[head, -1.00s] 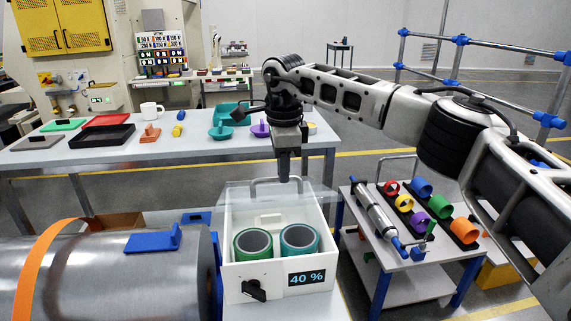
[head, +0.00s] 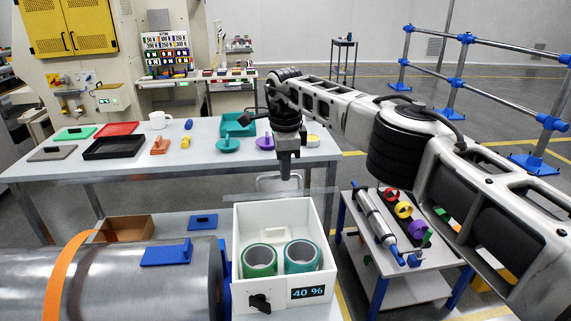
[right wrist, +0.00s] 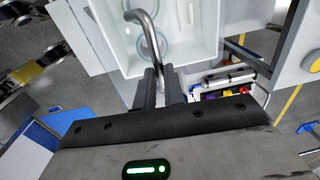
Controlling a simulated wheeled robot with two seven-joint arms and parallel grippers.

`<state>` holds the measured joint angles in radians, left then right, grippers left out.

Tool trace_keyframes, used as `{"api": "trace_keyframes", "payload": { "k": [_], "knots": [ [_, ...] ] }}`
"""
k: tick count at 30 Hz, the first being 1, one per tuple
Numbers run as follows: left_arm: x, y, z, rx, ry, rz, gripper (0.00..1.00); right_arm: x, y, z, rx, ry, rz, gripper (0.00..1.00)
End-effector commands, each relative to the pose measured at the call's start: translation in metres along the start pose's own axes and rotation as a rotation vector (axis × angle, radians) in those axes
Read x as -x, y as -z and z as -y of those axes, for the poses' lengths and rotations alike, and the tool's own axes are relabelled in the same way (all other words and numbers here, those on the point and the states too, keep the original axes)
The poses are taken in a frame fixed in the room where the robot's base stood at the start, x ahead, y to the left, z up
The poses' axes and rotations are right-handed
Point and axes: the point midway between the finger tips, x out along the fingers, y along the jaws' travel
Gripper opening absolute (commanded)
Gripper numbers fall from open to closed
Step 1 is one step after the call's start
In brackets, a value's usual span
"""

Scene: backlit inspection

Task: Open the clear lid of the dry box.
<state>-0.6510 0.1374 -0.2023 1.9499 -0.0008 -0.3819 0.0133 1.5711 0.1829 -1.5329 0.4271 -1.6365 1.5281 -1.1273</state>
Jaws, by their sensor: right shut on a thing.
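The white dry box (head: 250,285) stands at the front centre, with its top open to view. Two green-teal rolls (head: 260,262) (head: 301,257) stand inside it. Its clear lid (head: 318,194) is raised at the back edge of the box and shows almost edge-on, as a faint strip. The lid's grey bar handle (head: 262,183) sits behind the box's rear wall; the bar shows large in the right wrist view (right wrist: 148,32). My right gripper (head: 285,176) is shut on the handle, its fingers (right wrist: 160,82) at the bar's end. My left gripper is not in view.
A metal drum (head: 120,285) with an orange strap lies close left of the box. A small cart (head: 405,285) with a cylinder and coloured rings stands right. A long table (head: 60,170) with trays and small parts stands behind. Floor shows between table and cart.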

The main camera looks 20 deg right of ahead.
Motion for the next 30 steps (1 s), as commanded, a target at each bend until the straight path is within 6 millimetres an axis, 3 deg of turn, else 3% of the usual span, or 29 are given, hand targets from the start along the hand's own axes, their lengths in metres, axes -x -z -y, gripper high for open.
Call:
{"api": "trace_keyframes", "payload": {
  "k": [1, 10, 12, 13, 25, 30],
  "knots": [
    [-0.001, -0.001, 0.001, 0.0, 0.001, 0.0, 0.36, -0.007, 0.003, 0.002, -0.004, 0.009, -0.006, 0.0],
    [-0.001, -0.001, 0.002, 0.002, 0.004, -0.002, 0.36, -0.008, 0.003, 0.002, -0.004, 0.009, -0.006, 0.0],
    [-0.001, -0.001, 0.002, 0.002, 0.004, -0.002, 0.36, -0.008, 0.003, 0.002, -0.004, 0.008, -0.005, 0.27],
    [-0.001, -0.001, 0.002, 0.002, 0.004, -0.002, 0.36, -0.008, 0.003, 0.002, -0.004, 0.007, -0.004, 0.33],
    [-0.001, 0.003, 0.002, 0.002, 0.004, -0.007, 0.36, -0.002, 0.001, 0.002, -0.002, 0.008, 0.002, 0.33],
    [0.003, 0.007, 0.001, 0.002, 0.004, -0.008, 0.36, 0.016, 0.002, 0.003, -0.004, 0.011, 0.003, 0.33]
  ]
}}
